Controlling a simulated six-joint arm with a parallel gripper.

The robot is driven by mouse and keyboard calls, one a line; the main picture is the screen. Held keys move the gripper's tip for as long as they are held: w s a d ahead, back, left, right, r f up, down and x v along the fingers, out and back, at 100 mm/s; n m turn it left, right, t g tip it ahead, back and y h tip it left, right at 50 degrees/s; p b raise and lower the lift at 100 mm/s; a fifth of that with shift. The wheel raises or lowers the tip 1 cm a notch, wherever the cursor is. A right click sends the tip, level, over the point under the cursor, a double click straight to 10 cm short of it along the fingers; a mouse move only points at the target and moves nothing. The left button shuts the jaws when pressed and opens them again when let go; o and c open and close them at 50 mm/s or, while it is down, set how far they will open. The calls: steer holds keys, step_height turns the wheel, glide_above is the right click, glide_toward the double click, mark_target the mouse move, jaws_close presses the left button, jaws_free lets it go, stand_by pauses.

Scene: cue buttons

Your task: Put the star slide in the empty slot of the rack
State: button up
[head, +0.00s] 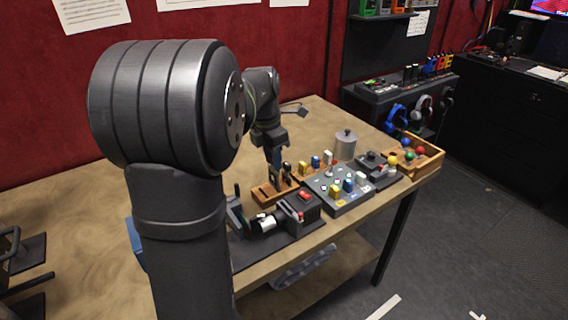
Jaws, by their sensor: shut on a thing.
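My gripper (276,172) points down just above a small wooden rack (264,194) in the middle of the table. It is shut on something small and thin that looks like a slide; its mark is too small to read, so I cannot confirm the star. Dark upright pieces stand at the rack's right end, close to the fingers. The rack's slots are mostly hidden, and I cannot tell which is empty or whether the held piece touches the rack.
A dark device with a white cylinder (264,223) stands in front of the rack. A grey panel (340,189) with coloured buttons, a metal canister (345,145) and a wooden box (424,159) of coloured balls stand to the right.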

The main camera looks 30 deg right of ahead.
steer(key=w+f, duration=0.5)
steer(key=shift+w+a+f, duration=0.25)
steer(key=shift+w+f, duration=0.05)
steer(key=shift+f, duration=0.05)
stand_by(0.3)
steer(key=shift+f, duration=1.95)
stand_by(2.6)
steer(key=o, duration=1.2)
steer(key=shift+o, duration=0.2)
steer(key=shift+r, duration=0.1)
step_height(320, 180, up, 7)
stand_by(0.4)
